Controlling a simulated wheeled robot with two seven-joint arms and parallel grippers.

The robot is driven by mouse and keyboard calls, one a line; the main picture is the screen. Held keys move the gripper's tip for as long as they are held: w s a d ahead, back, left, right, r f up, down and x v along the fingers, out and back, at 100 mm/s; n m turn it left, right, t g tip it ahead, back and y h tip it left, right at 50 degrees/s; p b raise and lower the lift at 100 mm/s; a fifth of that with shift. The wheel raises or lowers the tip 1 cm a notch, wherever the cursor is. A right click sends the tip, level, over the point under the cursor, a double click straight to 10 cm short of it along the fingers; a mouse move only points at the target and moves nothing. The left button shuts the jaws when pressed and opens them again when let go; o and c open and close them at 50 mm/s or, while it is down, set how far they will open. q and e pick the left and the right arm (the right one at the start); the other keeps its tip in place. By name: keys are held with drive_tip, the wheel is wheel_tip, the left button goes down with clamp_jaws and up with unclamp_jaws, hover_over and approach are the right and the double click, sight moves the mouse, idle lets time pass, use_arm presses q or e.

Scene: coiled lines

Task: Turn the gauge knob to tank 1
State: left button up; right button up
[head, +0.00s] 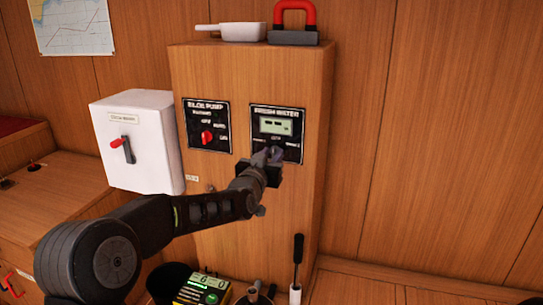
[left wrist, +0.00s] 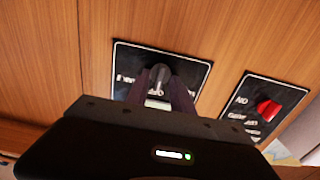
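The fresh water gauge panel (head: 277,122) is a black plate with a small lit display, on the front of the wooden cabinet. My left gripper (head: 268,156) is at the lower part of this panel and hides its knob in the head view. In the left wrist view the dark gauge knob (left wrist: 160,76) shows between the two fingertips of my left gripper (left wrist: 160,84), which appear closed against its sides. The panel (left wrist: 193,72) appears tilted there, and its labels are partly hidden. I cannot read which mark the knob points to. My right gripper is not in view.
The bilge pump panel (head: 207,126) with a red knob is just left of the gauge. A white switch box (head: 138,142) with a red-tipped lever hangs further left. A white pan (head: 243,32) and a red-handled block (head: 294,26) stand on top of the cabinet (head: 300,75).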

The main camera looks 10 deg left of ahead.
use_arm(q)
clamp_jaws()
idle(0.5)
drive_tip(key=shift+f+n+b, duration=0.15)
drive_tip(key=shift+n+b, duration=0.65)
drive_tip(key=shift+b, duration=0.4)
drive_tip(key=shift+a+n+b, duration=0.15)
drive_tip(key=shift+n+b, duration=3.25)
drive_tip(key=shift+n, duration=0.4)
drive_tip(key=shift+o, duration=0.6)
unclamp_jaws()
